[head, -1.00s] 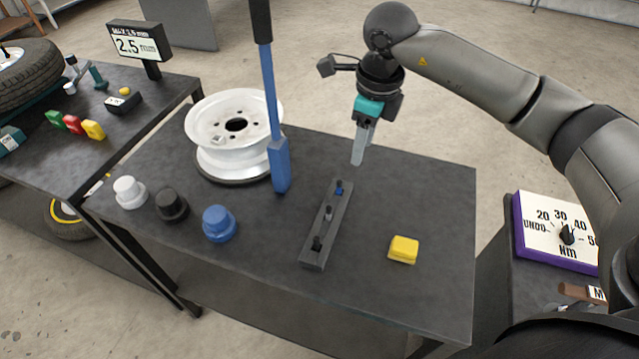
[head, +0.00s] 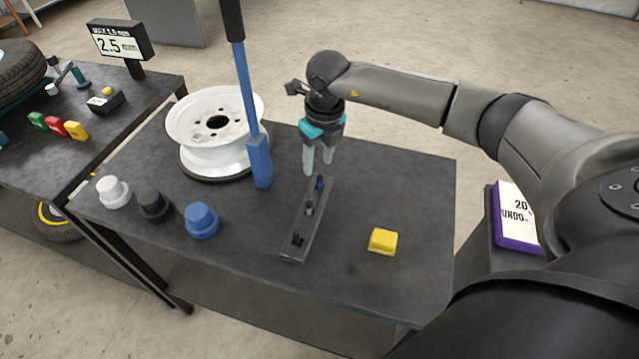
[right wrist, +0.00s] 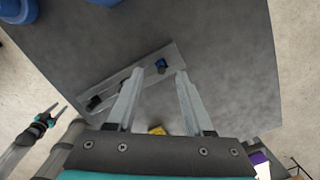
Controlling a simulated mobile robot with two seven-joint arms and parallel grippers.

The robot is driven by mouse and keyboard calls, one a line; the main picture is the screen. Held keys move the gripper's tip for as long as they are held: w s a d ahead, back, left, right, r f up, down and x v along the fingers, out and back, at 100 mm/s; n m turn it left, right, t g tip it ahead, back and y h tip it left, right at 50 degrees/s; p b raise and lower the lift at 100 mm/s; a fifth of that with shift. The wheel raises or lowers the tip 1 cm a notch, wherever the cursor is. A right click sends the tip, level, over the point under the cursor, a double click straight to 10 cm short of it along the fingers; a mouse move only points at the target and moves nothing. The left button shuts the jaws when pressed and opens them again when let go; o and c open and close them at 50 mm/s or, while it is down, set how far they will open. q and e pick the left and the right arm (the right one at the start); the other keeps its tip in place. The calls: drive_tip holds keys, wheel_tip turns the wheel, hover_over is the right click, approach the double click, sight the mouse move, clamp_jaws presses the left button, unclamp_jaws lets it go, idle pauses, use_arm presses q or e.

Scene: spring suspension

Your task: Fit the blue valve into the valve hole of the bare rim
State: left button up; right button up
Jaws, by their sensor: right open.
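The blue valve (head: 320,183) stands at the far end of a narrow dark rack (head: 303,235), which also holds a grey and a black valve. In the right wrist view the blue valve (right wrist: 161,66) shows just beyond and between the fingertips. My right gripper (head: 319,172) is open and empty, pointing down above the far end of the rack. The bare rim (head: 190,160) is white and lies flat on a dark base at the table's back left. I cannot make out its valve hole.
A tall blue lever (head: 259,160) stands between the rim and the rack. White (head: 113,192), black (head: 154,205) and blue (head: 202,220) round knobs line the front left. A yellow block (head: 383,241) lies right of the rack. The table's right side is otherwise clear.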

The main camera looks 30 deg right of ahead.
sight(320, 176)
wheel_tip(320, 176, down, 5)
drive_tip(key=shift+s+d+r, duration=0.1)
drive_tip(key=shift+d, duration=0.05)
drive_tip(key=shift+f, duration=0.5)
clamp_jaws()
